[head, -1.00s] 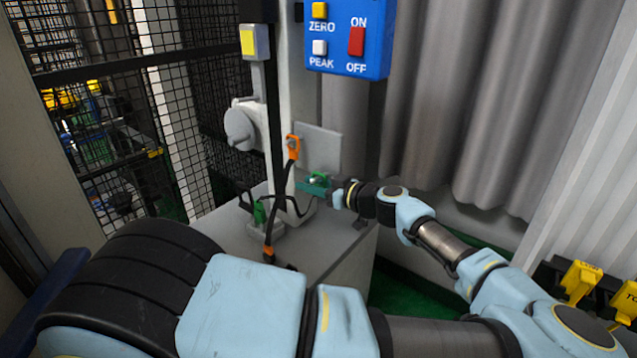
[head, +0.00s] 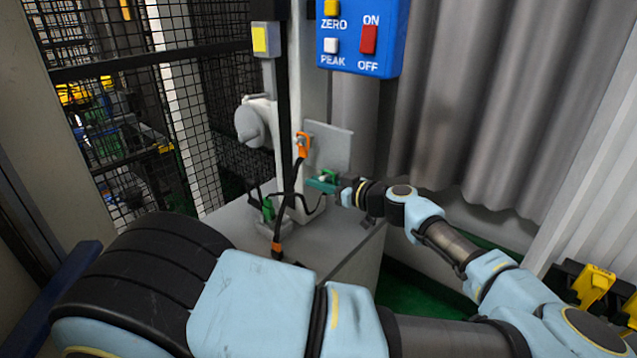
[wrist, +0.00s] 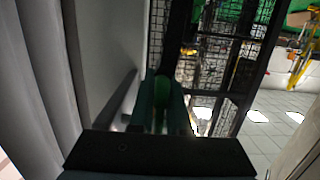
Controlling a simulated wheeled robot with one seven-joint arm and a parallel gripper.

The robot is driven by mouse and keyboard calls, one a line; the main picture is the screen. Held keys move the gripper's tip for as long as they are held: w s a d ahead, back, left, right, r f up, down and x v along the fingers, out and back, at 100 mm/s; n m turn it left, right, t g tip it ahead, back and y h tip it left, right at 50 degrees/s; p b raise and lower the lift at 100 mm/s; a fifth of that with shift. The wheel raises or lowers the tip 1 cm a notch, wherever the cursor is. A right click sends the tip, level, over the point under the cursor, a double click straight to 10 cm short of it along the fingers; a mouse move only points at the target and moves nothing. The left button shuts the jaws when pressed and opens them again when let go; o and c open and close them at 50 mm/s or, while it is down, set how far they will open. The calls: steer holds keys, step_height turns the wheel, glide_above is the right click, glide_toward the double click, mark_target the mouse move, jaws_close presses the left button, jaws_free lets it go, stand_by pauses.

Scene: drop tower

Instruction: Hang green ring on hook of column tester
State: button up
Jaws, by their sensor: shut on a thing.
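My gripper (head: 323,184) has teal fingers and is shut on the green ring (head: 329,175), just right of the tester's column. In the wrist view the ring (wrist: 162,92) shows as a rounded green piece between the fingers (wrist: 158,106); its full outline is hidden. The column tester (head: 313,95) is a pale upright post on a grey base. An orange hook-like piece (head: 303,144) hangs at the post, above and left of my gripper, with a dark cable below it. I cannot tell whether it is the task's hook. The ring appears apart from it.
A grey plate (head: 329,147) stands just behind my gripper. A blue control box (head: 362,38) is above. A green piece (head: 268,209) sits low on the grey base (head: 340,240), left of my gripper. A mesh fence is at left, a grey curtain (head: 480,100) at right.

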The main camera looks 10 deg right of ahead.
steer(key=shift+r, duration=0.4)
stand_by(0.3)
steer(key=shift+b, duration=0.65)
steer(key=shift+a, duration=0.1)
steer(key=shift+s+a, duration=2)
